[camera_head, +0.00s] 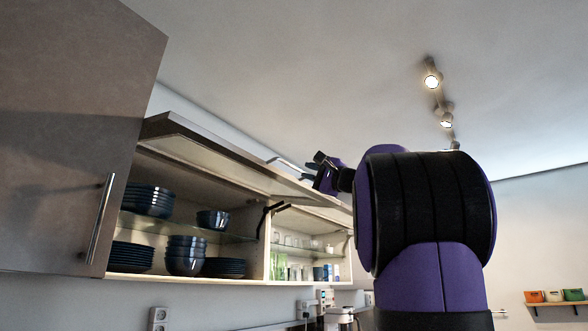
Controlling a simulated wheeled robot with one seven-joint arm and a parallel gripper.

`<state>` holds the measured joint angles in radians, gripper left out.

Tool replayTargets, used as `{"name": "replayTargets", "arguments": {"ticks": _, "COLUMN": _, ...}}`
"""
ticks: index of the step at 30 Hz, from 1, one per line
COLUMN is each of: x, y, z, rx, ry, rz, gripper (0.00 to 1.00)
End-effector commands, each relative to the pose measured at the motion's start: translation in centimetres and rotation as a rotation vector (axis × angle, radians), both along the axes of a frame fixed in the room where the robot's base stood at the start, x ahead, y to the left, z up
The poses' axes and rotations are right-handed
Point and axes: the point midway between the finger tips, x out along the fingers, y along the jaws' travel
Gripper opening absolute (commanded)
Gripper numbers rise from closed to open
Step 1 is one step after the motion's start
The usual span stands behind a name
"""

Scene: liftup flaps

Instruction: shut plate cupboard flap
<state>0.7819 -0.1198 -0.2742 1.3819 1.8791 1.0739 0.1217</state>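The plate cupboard (199,274) holds dark blue plates and bowls. Its flap (215,152) is lifted open and slopes outward above the shelves. A pale bar handle (287,165) shows at the flap's outer edge. My gripper (318,169) is small and dark, near the right end of that handle. I cannot tell whether it touches the handle or the flap, or whether its fingers are open. My purple and black arm hides part of the view to the right of the flap.
A closed brown cupboard door (70,130) with a vertical handle stands at the left. The adjoining glass cupboard (310,266) is open, with glasses and cups inside. Spotlights (432,81) hang from the ceiling. A shelf (556,303) with coloured pots is at far right.

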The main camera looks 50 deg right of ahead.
Motion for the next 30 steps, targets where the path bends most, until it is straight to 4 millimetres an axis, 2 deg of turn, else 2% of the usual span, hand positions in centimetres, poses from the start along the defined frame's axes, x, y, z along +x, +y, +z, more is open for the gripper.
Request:
{"name": "replayTargets", "arguments": {"ticks": 3, "x": 2.1, "y": 0.1, "z": 0.9, "rx": 0.0, "ry": 0.001, "rz": 0.001, "gripper": 0.2}}
{"name": "replayTargets", "arguments": {"ticks": 9, "x": 4.5, "y": 0.4, "z": 2.0, "rx": 0.0, "ry": 0.002, "rz": 0.0, "gripper": 0.2}}
{"name": "replayTargets", "arguments": {"ticks": 15, "x": 5.6, "y": 0.5, "z": 2.6, "rx": 0.001, "ry": 0.001, "rz": 0.0, "gripper": 0.2}}
{"name": "replayTargets", "arguments": {"ticks": 23, "x": 5.7, "y": 0.5, "z": 2.7, "rx": 0.001, "ry": 0.001, "rz": 0.0, "gripper": 0.2}}
{"name": "replayTargets", "arguments": {"ticks": 24, "x": 5.7, "y": 0.5, "z": 2.7, "rx": 0.001, "ry": 0.001, "rz": 0.0, "gripper": 0.18}}
{"name": "replayTargets", "arguments": {"ticks": 27, "x": 5.7, "y": 0.5, "z": 2.7, "rx": 0.001, "ry": 0.001, "rz": 0.0, "gripper": 0.0}}
{"name": "replayTargets", "arguments": {"ticks": 30, "x": 5.7, "y": 0.5, "z": 2.7, "rx": 0.001, "ry": 0.001, "rz": 0.0, "gripper": 0.0}}
